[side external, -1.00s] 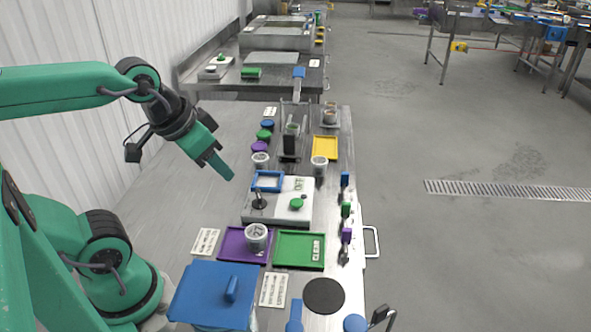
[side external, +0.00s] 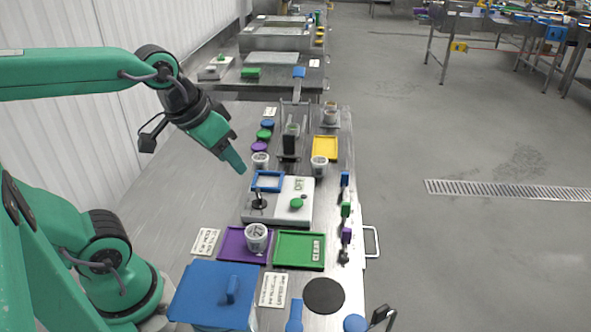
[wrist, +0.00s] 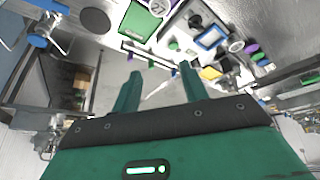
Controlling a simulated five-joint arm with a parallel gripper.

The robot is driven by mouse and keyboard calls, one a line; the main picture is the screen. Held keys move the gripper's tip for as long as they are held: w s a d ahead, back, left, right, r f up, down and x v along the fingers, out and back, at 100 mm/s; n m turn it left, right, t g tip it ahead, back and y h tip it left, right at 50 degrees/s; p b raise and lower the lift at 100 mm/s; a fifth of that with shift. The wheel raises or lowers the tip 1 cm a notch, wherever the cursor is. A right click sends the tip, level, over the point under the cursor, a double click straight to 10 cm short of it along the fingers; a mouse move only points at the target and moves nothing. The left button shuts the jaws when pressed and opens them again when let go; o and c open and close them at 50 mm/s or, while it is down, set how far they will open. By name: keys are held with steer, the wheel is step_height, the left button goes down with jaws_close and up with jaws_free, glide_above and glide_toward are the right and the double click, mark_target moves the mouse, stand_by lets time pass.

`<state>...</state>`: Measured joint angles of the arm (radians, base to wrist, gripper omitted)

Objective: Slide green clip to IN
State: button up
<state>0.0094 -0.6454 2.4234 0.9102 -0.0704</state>
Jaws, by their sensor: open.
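The green clip (side external: 346,209) sits on the table's right edge rail, between a blue clip (side external: 344,179) and a purple clip (side external: 347,235). In the wrist view the small green clip (wrist: 151,64) shows beyond and between my fingers. My gripper (side external: 240,169) is open and empty, in the air up and left of the white control box, well apart from the clip. Its two fingers (wrist: 160,72) show spread in the wrist view. I cannot make out an IN marking by the clips.
The white control box (side external: 279,213) with a green button and black lever stands mid-table. Purple (side external: 233,255) and green (side external: 287,262) trays lie in front of it, a yellow tray (side external: 325,143) behind. A blue-lidded bin (side external: 205,292) stands at the front. A handle (side external: 376,242) sticks out at the right edge.

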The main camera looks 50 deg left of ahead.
steer(key=w+d+n+g, duration=0.1)
steer(key=w+n, duration=0.1)
steer(key=w, duration=0.5)
steer(key=n+g, duration=0.4)
steer(key=n, duration=0.2)
glide_above(346, 203)
steer(key=f, duration=1.4)
steer(key=shift+s+f, duration=0.15)
steer(key=shift+s, duration=0.05)
steer(key=shift+w+d+f, duration=0.1)
steer(key=shift+w+f, duration=0.15)
steer(key=shift+f, duration=0.2)
steer(key=shift+f, duration=0.1)
steer(key=shift+f, duration=3.8)
steer(key=shift+c, duration=0.4)
